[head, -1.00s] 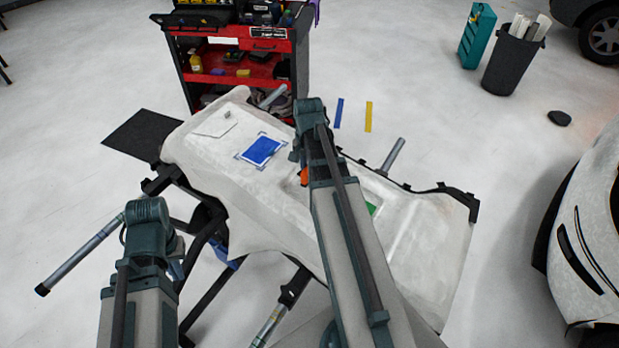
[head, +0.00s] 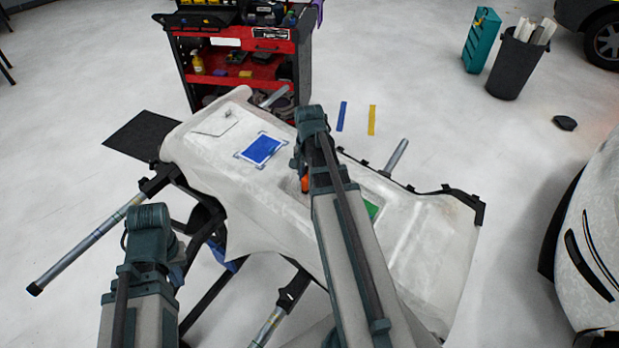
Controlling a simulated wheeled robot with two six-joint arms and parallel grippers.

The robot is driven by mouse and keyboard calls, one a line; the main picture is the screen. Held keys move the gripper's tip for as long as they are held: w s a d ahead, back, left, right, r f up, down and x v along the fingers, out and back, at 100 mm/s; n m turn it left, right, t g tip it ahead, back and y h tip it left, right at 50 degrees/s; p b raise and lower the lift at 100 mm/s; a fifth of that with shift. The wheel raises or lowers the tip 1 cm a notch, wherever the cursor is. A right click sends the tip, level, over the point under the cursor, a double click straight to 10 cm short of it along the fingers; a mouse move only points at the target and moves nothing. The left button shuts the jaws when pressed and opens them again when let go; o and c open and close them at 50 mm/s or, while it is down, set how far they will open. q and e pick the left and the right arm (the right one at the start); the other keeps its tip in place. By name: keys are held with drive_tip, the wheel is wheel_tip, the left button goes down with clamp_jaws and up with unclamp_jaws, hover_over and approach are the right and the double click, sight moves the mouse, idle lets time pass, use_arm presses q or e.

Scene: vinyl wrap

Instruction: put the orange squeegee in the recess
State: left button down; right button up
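A small piece of orange (head: 305,184), likely the squeegee, shows at the left edge of my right forearm, over the white panel (head: 430,235). Most of it is hidden by that arm.
A blue card (head: 262,149) and a white sheet (head: 214,122) lie on the panel's left part. A red tool cart (head: 245,65) stands behind. Stand bars (head: 85,248) stick out at left. A white car (head: 590,240) is at right.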

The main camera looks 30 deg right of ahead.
sight(308, 174)
wheel_tip(308, 174, up, 12)
drive_tip(key=p, duration=1.2)
drive_tip(key=shift+r, duration=0.2)
drive_tip(key=s+a+n, duration=0.3)
drive_tip(key=a+n, duration=0.2)
drive_tip(key=a, duration=0.5)
drive_tip(key=s+a+n, duration=0.3)
drive_tip(key=a+n, duration=0.3)
drive_tip(key=a, duration=0.5)
drive_tip(key=s+a+n+h, duration=0.1)
drive_tip(key=s+a+n, duration=0.2)
drive_tip(key=a+n, duration=0.3)
drive_tip(key=a, duration=0.4)
drive_tip(key=shift+a, duration=0.2)
